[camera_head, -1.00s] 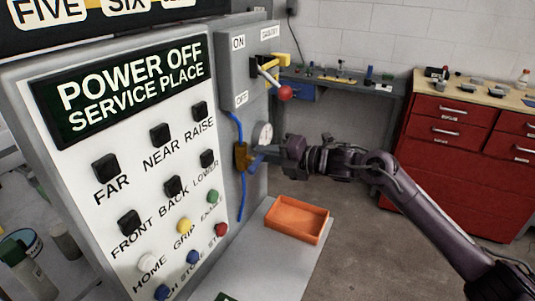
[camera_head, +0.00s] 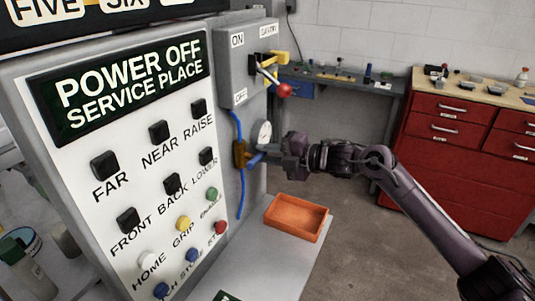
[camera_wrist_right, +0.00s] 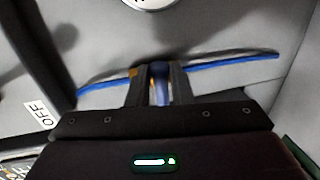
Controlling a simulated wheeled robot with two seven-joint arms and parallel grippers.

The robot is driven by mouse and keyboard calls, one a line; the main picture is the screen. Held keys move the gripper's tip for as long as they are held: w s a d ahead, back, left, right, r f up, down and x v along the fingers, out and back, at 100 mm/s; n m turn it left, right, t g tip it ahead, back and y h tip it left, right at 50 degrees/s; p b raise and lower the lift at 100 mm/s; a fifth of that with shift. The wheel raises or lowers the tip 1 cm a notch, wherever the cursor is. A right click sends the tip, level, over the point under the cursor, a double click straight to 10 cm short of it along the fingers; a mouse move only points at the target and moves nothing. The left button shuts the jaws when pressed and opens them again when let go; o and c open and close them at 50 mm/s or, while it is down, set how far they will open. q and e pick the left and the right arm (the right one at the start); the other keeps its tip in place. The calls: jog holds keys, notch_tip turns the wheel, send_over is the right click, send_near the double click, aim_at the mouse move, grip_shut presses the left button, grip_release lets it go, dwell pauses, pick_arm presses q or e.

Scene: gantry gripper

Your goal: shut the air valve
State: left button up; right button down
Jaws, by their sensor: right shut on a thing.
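The air valve has a brass body (camera_head: 240,154) on the side of the grey control cabinet, in line with a blue hose. Its blue handle (camera_head: 256,159) sticks out from the body toward the right, across the hose's run. My right gripper (camera_head: 270,153) is at the outer end of this handle. In the right wrist view the handle (camera_wrist_right: 158,84) lies between the two fingers of the gripper (camera_wrist_right: 156,92), which is shut on it. The fingers hide part of the valve body there. My left gripper is in neither view.
A round gauge (camera_head: 263,134) sits just above the valve. A power switch with a red knob (camera_head: 285,90) juts out higher up. An orange tray (camera_head: 296,217) lies on the grey ledge below. Red drawers (camera_head: 452,150) stand behind my right arm.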

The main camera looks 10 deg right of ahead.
jog(key=c, duration=1.4)
grip_release()
jog(key=b+v, duration=0.2)
jog(key=v, duration=0.5)
jog(key=shift+s+d+b, duration=0.2)
jog(key=shift+d+b, duration=0.15)
jog(key=shift+b, duration=0.05)
